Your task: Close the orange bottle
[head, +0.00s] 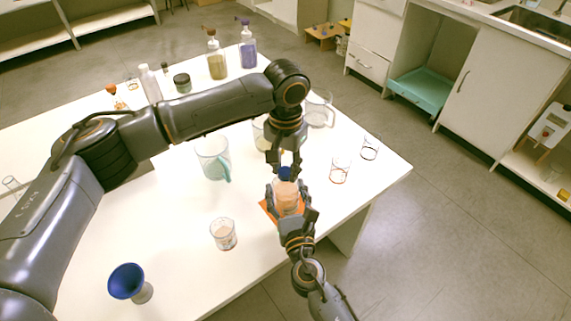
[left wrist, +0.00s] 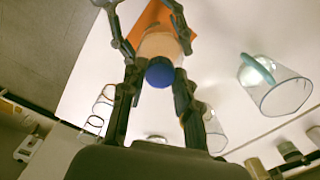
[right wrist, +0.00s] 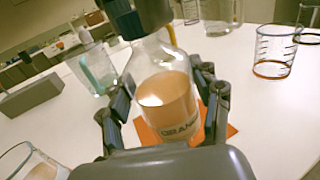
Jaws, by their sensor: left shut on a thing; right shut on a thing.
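The orange bottle (head: 288,201) is clear, with orange contents and a partly readable label in the right wrist view (right wrist: 168,100). It stands over an orange mat (head: 266,208). My right gripper (head: 291,208) is shut around its body. A blue cap (head: 285,173) is at the bottle's top; it also shows in the left wrist view (left wrist: 160,72). My left gripper (head: 284,166) comes from above and is shut on the cap. In the right wrist view the left gripper hides the bottle's mouth, so I cannot tell how firmly the cap sits.
A beaker with pale contents (head: 223,234) and a blue funnel-shaped piece (head: 127,281) stand at the front left. A jug (head: 213,158) is left of the bottle. Glass beakers (head: 340,170) stand to the right. Tall bottles (head: 216,58) are at the back.

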